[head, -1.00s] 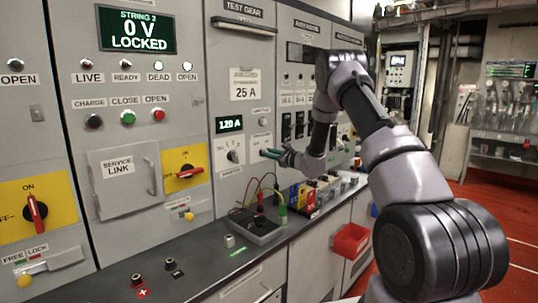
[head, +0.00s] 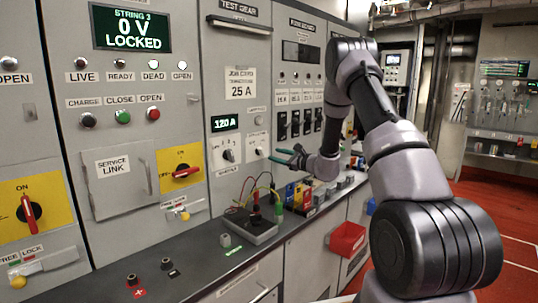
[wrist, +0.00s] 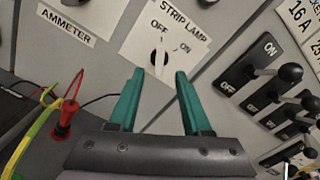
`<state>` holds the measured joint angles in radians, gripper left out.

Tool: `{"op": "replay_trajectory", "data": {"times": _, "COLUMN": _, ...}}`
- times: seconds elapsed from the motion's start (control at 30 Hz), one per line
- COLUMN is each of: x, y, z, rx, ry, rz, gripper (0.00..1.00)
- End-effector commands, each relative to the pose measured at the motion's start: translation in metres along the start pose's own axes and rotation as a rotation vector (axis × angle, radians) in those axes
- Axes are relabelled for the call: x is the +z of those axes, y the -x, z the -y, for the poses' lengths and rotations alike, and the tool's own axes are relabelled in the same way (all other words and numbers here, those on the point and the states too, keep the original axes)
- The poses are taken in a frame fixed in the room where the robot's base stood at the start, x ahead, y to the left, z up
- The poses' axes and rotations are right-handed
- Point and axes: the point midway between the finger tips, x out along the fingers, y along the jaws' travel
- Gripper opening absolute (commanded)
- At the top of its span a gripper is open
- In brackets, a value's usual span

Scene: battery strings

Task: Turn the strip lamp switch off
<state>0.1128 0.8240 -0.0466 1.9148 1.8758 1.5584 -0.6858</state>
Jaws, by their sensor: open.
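The strip lamp switch (wrist: 160,58) is a small black knob with a pale pointer line, on a white plate marked STRIP LAMP. In the wrist view its pointer line runs upward toward the OFF mark, with ON off to the right. The switch plate also shows small in the head view (head: 258,143). My gripper (wrist: 157,78) has two teal fingers, open and empty. Its tips lie just below the knob in the wrist view, one on each side. In the head view my gripper (head: 279,155) stands a little off the panel, apart from the switch.
An ammeter label (wrist: 65,20) is left of the switch plate. Black toggle levers (wrist: 265,75) stick out on the right. A red plug (wrist: 66,118) with cables stands at lower left. A counter with a dark test box (head: 248,226) runs below the panel.

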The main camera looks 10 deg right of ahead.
Motion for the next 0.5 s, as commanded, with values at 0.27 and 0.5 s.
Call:
{"op": "replay_trajectory", "data": {"times": 0.27, "x": 0.000, "y": 0.033, "z": 0.000, "rx": -0.001, "ry": 0.001, "rz": 0.000, "gripper": 0.49}}
{"op": "replay_trajectory", "data": {"times": 0.5, "x": 0.000, "y": 0.036, "z": 0.000, "rx": 0.000, "ry": 0.001, "rz": 0.000, "gripper": 0.49}}
